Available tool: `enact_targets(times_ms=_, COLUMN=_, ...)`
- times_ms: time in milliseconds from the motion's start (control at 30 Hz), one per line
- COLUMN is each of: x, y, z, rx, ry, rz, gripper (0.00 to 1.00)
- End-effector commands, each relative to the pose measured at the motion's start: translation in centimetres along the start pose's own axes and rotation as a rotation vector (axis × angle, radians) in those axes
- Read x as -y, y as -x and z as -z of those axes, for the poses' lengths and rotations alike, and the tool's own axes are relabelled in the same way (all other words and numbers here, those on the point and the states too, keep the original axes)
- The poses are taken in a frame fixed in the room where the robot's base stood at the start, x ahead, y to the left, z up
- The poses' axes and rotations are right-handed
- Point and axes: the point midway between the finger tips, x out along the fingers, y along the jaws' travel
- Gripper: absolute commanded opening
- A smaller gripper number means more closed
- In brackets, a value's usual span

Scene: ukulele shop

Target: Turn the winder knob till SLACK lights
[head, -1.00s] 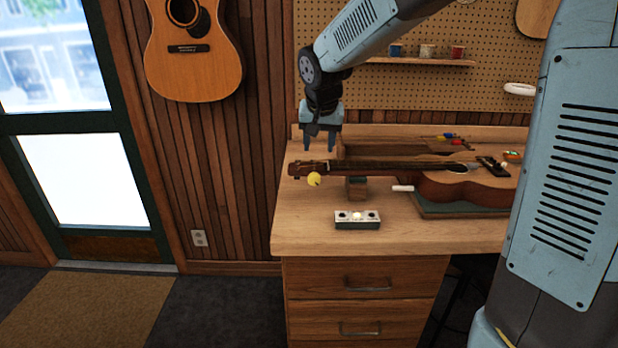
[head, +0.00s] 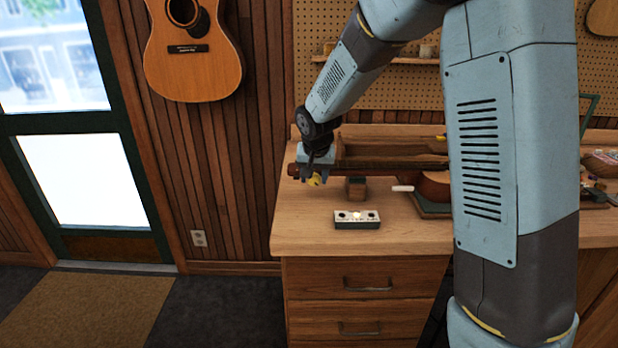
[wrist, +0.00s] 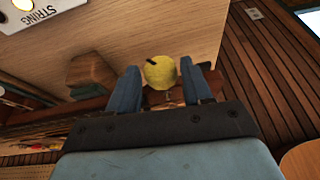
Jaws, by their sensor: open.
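The winder knob (head: 315,180) is a small yellow round knob at the headstock end of the ukulele (head: 400,165) on the bench. In the wrist view the knob (wrist: 160,72) shows a dark mark near its upper left. My gripper (wrist: 161,86) is open, with one finger on each side of the knob; small gaps show, so it does not grip it. The white-topped indicator box (head: 357,223) stands on the bench front with its middle lamp lit. The wrist view shows a lit lamp and the word STRING on the box (wrist: 42,14). SLACK is not readable.
A wooden neck rest (head: 357,188) stands right of the knob, under the neck. A white stick-like item (head: 402,188) lies farther right. My arm hides most of the ukulele's body. The bench top (head: 310,230) is clear at its front left.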

Motion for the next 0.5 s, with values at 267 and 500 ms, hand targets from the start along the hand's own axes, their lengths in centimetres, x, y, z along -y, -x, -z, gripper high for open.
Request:
enact_targets(times_ms=267, x=0.02, y=-0.82, z=0.0, rx=-0.001, ry=0.0, rz=0.001, gripper=0.5)
enact_targets(times_ms=500, x=0.04, y=-0.8, z=-0.01, rx=-0.001, ry=0.001, rz=0.001, gripper=0.42)
